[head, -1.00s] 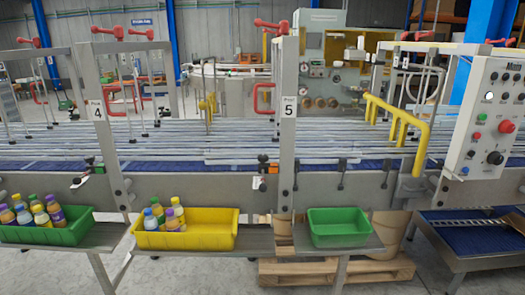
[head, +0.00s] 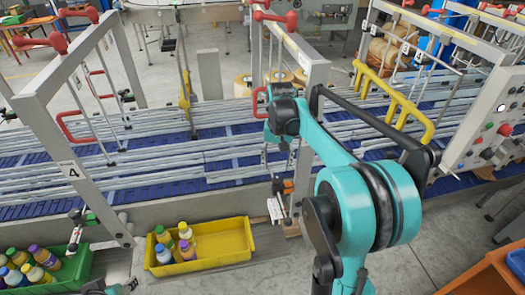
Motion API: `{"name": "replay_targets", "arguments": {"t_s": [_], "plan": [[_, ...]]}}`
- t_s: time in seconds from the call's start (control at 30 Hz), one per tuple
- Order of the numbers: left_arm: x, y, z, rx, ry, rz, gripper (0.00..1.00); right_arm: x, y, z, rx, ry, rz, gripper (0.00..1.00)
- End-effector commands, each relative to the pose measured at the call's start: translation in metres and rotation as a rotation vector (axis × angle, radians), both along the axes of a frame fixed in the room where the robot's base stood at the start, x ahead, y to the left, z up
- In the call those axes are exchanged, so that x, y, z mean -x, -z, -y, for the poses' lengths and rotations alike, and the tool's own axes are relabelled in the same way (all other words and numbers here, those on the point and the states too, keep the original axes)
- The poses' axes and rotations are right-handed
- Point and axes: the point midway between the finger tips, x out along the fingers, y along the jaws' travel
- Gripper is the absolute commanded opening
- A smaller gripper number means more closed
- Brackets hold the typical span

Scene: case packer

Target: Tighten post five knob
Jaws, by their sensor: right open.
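The post five frame (head: 316,75) stands in the upper middle, its lower part hidden behind my right arm. A red lever knob (head: 275,17) sits on its top and a red loop handle (head: 258,103) on its left side. A small orange-and-black clamp (head: 284,187) shows low beside the arm. My right gripper (head: 283,121) is at the far end of the teal arm, open, just right of the loop handle in the picture. Its fingers are hard to make out, and I cannot tell whether it touches anything. Only a small piece of my left arm shows at the bottom left edge; its jaws are unclear.
A yellow bin (head: 205,248) and a green bin (head: 75,270) with bottles stand in front of the conveyor (head: 150,180). The post four frame (head: 70,150) is at left. Yellow guard rails (head: 395,95) and a control panel (head: 490,125) are at right.

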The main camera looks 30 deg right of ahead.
Motion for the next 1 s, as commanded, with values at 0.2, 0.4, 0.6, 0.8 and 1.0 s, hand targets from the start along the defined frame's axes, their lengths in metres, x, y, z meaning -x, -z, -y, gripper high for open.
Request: {"name": "replay_targets", "arguments": {"t_s": [0.2,0.4,0.6,0.8,1.0], "plan": [[0.001,-0.005,0.000,0.000,0.000,-0.001,0.41,-0.003,0.012,0.004,-0.003,0.012,-0.012,0.54],[0.001,-0.008,0.000,0.000,0.000,-0.001,0.41,-0.003,0.045,0.004,-0.003,0.010,-0.011,0.54],[0.000,-0.011,0.000,0.000,0.000,0.000,0.41,-0.002,0.070,0.004,-0.003,0.010,-0.010,0.54],[0.000,-0.011,0.000,0.000,0.000,-0.001,0.41,-0.002,0.077,0.004,-0.003,0.010,-0.010,0.54],[0.000,-0.011,0.000,0.000,0.000,-0.001,0.41,-0.002,0.077,0.004,-0.003,0.010,-0.010,0.43]]}}
